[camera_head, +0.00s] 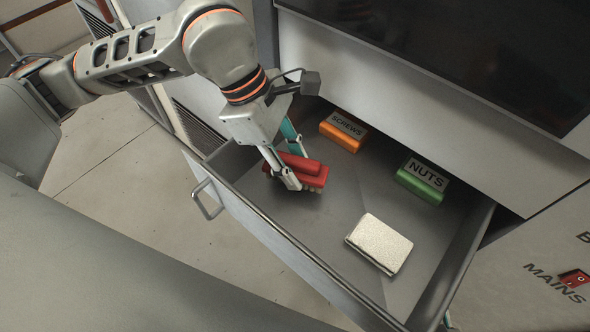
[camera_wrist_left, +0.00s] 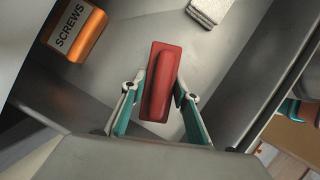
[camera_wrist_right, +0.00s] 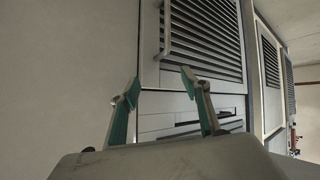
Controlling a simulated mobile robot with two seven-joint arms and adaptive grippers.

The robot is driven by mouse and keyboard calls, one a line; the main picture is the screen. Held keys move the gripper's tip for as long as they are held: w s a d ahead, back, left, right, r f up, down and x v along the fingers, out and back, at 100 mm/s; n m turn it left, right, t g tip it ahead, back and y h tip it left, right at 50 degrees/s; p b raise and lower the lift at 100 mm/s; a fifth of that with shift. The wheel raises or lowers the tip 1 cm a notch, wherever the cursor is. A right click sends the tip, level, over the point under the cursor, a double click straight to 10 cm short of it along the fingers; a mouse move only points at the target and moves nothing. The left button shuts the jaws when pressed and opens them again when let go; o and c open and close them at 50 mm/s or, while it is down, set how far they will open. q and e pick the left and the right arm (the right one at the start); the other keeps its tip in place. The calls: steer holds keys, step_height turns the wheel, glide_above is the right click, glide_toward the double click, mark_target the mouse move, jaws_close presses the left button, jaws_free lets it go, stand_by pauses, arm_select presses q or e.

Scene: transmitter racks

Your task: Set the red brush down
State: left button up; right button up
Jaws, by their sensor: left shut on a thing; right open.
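The red brush (camera_head: 305,171) is in the left part of the open drawer (camera_head: 330,240). My left gripper (camera_head: 292,176) is shut on it, with a finger on either side. In the left wrist view the brush (camera_wrist_left: 160,85) lies lengthwise between the two fingertips (camera_wrist_left: 160,92), its raised handle facing the camera. The brush is at or just above the drawer floor; I cannot tell whether it touches. My right gripper (camera_wrist_right: 160,85) is open and empty, away from the drawer, in front of louvred cabinet panels.
In the drawer are an orange SCREWS box (camera_head: 343,131), a green NUTS box (camera_head: 422,181) and a whitish block (camera_head: 379,243). The drawer floor between the brush and the block is clear. The drawer's front wall with its handle (camera_head: 208,199) stands close to the left gripper.

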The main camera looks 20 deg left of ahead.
arm_select(q)
step_height(320, 180, down, 3)
steer(key=shift+r, duration=0.15)
steer(key=o, duration=1.1)
